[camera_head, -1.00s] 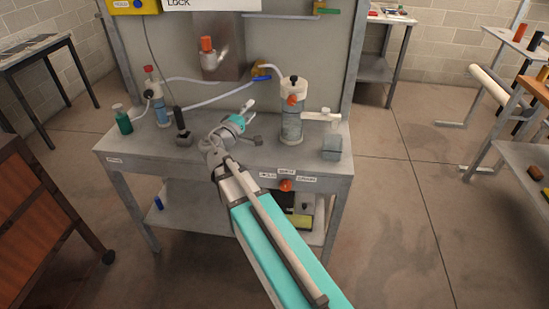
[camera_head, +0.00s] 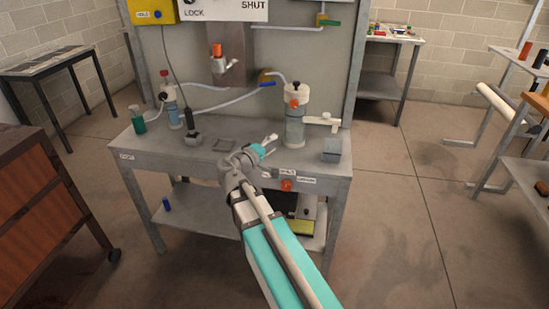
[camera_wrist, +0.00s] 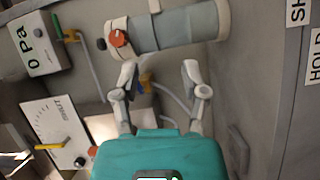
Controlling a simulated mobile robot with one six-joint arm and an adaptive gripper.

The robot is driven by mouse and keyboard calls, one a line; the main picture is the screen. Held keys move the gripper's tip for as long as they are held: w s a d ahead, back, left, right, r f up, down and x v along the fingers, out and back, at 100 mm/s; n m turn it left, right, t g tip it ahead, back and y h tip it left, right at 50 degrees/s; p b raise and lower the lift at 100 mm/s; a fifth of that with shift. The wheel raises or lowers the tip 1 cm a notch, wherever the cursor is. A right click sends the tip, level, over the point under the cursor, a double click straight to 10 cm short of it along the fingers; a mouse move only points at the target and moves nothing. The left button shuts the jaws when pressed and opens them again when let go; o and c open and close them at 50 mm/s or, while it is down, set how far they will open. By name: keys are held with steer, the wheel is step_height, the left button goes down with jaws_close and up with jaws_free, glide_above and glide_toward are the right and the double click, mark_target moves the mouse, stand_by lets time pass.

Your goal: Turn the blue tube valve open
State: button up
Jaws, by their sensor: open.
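The blue tube valve is a brass-yellow body with a blue lever (camera_head: 267,84), on the back panel above the bench where pale tubes meet. In the wrist view the brass body (camera_wrist: 146,78) shows between and beyond my fingers, partly hidden; its lever angle is unclear there. My gripper (camera_head: 268,145) is open and empty over the bench, in front of and below the valve, just left of the clear cylinder. The wrist view shows its two fingers apart (camera_wrist: 160,72), touching nothing I can see.
The clear cylinder with an orange knob (camera_head: 295,120) stands close right of my gripper; it also fills the top of the wrist view (camera_wrist: 180,28). A grey block (camera_head: 331,150) and a white tap are further right. A black-handled part (camera_head: 191,125) and bottles stand left.

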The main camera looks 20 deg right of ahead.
steer(key=shift+s+d+f+g+y+b, duration=0.1)
steer(key=shift+s+f+g+y+b, duration=0.05)
steer(key=shift+s+f, duration=0.3)
steer(key=shift+s+d+f+g+y+b, duration=0.1)
steer(key=shift+s+f+g+y+b, duration=0.1)
steer(key=shift+f, duration=0.35)
steer(key=s+a+f+m+g+y, duration=0.4)
steer(key=s+f+y, duration=0.35)
steer(key=f, duration=0.45)
steer(key=s+a+f+g+y, duration=0.3)
steer(key=s+a+f+y, duration=0.2)
steer(key=a, duration=0.5)
steer(key=s+y, duration=0.2)
steer(key=shift+s+a+g+y, duration=0.15)
steer(key=shift+s+g+y, duration=0.15)
steer(key=shift+s+g, duration=0.1)
